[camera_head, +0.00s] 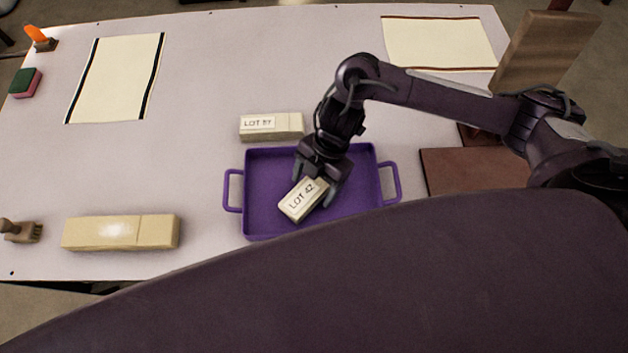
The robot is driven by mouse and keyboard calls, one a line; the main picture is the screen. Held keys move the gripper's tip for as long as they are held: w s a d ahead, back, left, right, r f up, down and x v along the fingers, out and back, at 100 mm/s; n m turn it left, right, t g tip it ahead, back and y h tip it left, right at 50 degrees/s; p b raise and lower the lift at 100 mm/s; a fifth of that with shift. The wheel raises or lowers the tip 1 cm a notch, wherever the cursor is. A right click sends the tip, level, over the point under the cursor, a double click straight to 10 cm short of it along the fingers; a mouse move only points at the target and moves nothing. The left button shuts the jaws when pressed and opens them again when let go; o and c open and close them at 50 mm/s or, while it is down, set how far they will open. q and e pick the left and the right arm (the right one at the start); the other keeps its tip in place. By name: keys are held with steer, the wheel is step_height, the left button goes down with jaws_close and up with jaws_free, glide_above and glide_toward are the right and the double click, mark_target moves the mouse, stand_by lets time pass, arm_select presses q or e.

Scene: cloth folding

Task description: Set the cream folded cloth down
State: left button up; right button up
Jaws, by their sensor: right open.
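A cream folded cloth (300,202) labelled "LOT 42" lies tilted at an angle in the purple tray (262,205). My right gripper (314,187) is open, pointing down over the tray, with its fingers on either side of this cloth's upper end. That end is partly hidden under the gripper, and I cannot tell whether the fingers touch it. My left gripper is not in view.
A cream block labelled "LOT 57" (286,126) lies behind the tray. A yellowish block (120,233) and a small brush (21,231) lie at the front left. Striped sheets lie at the back left (117,78) and back right (440,42). A sponge (25,83) is far left.

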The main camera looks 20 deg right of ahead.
steer(key=p+v, duration=0.1)
steer(key=v, duration=1.1)
steer(key=shift+p, duration=0.3)
